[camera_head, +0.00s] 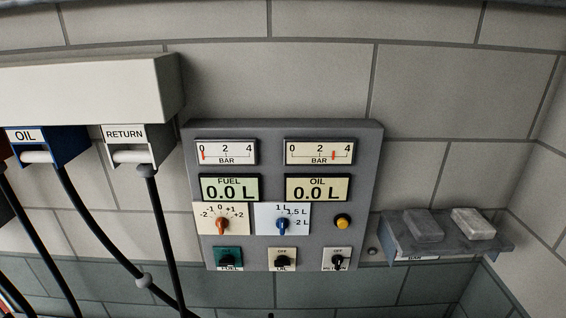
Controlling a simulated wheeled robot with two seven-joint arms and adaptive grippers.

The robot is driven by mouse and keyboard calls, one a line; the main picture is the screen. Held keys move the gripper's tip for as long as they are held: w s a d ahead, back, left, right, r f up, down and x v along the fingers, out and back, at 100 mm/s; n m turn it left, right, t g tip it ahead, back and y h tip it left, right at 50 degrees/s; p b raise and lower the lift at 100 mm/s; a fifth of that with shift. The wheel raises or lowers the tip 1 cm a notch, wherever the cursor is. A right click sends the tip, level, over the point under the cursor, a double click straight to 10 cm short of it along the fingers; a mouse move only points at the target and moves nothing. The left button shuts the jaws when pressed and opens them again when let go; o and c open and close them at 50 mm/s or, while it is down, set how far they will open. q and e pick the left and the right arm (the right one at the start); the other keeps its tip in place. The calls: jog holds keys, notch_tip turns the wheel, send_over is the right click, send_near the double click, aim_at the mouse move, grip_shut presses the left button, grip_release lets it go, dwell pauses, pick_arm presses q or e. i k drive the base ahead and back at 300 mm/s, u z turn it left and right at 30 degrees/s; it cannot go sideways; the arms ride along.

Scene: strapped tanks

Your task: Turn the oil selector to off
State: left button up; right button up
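The oil selector (282,261) is a small black knob on a pale plate, in the middle of the bottom row of the grey control panel (360,185). Its plate reads OFF above the knob and OIL below it. The knob is small and dark, and I cannot tell for sure which way it points. A selector on a green plate marked FUEL (228,256) is to its left, and one on a white plate marked RETURN (337,260) is to its right. Neither of my grippers is in view.
Above are an orange knob (221,226), a blue knob (283,226), a yellow button (342,221) and gauges. Hoses hang at left from the OIL holder (37,150) and RETURN holder (130,145). A grey shelf (440,250) with two blocks juts out at right.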

aim_at(282, 261)
jog(key=z, duration=1.2)
jog(key=k, duration=1.55)
jog(key=u, duration=1.05)
jog(key=i, duration=0.5)
jog(key=u, duration=0.1)
